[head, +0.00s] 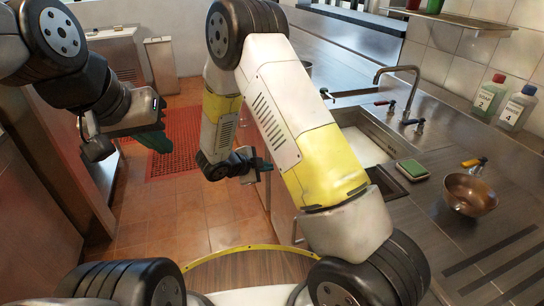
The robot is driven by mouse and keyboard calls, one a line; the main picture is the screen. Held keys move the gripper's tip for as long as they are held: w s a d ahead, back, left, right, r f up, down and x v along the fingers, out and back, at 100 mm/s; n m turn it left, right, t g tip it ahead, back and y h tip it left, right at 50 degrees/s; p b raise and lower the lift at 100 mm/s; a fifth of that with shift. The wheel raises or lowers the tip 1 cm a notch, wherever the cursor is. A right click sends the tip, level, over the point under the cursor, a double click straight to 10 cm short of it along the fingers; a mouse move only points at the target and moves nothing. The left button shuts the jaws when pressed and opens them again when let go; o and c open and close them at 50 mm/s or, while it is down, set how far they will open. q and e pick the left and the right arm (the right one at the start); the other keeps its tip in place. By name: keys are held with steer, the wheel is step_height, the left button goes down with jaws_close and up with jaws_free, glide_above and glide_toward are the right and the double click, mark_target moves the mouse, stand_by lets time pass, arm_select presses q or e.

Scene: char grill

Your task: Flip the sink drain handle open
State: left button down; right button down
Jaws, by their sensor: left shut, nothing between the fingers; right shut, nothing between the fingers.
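The metal sink (347,117) is set in the steel counter at the right, partly hidden behind my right arm. I cannot make out its drain handle for certain. A thin curved metal piece (295,230) shows at the counter's front, beside my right arm. My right gripper (262,166) is shut and empty, low in front of the counter, left of the sink and apart from it. My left gripper (155,140) is shut and empty over the floor at the left, far from the sink.
A faucet (408,72) and tap handles (414,123) stand along the sink. A green sponge (412,169), a metal bowl (470,195) and two labelled bottles (518,106) are on the counter. Red mats (178,140) lie on the tiled floor, which is open between the counters.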

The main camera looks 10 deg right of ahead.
steer(key=shift+w+a+r+n+t, duration=0.2)
steer(key=shift+a+n+t, duration=0.1)
steer(key=shift+n, duration=0.2)
steer(key=w+a+f+x, duration=0.1)
steer(key=a+x, duration=0.1)
steer(key=x, duration=1)
steer(key=shift+w+f, duration=0.15)
steer(key=shift+f, duration=0.4)
steer(key=shift+d, duration=0.1)
